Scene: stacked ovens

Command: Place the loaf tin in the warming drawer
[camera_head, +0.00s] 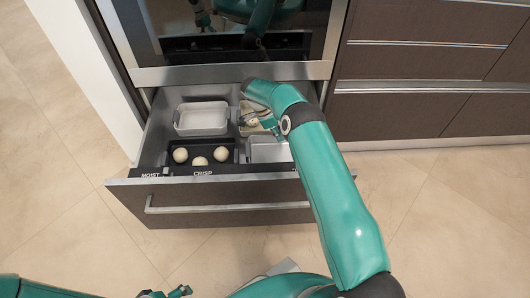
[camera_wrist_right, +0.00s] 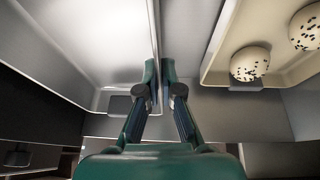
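The loaf tin, a light grey metal tin (camera_head: 262,153), sits in the front right of the open warming drawer (camera_head: 230,190). In the right wrist view, its pale inside (camera_wrist_right: 95,45) fills the left side. My right gripper (camera_head: 277,132) reaches down at the tin's rim; my arm hides part of the tin. In the wrist view the fingers (camera_wrist_right: 161,85) are close together, one on each side of the tin's thin wall, and look shut on it. My left gripper (camera_head: 180,292) is at the bottom edge, away from the drawer; its opening is unclear.
In the drawer, a pale grey tin (camera_head: 201,118) stands back left, a black tray (camera_head: 181,169) with three pale balls front left, and a cream tray (camera_head: 245,127) with speckled balls at back centre. The drawer front reads MOIST and CRISP. An oven (camera_head: 235,72) stands above.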

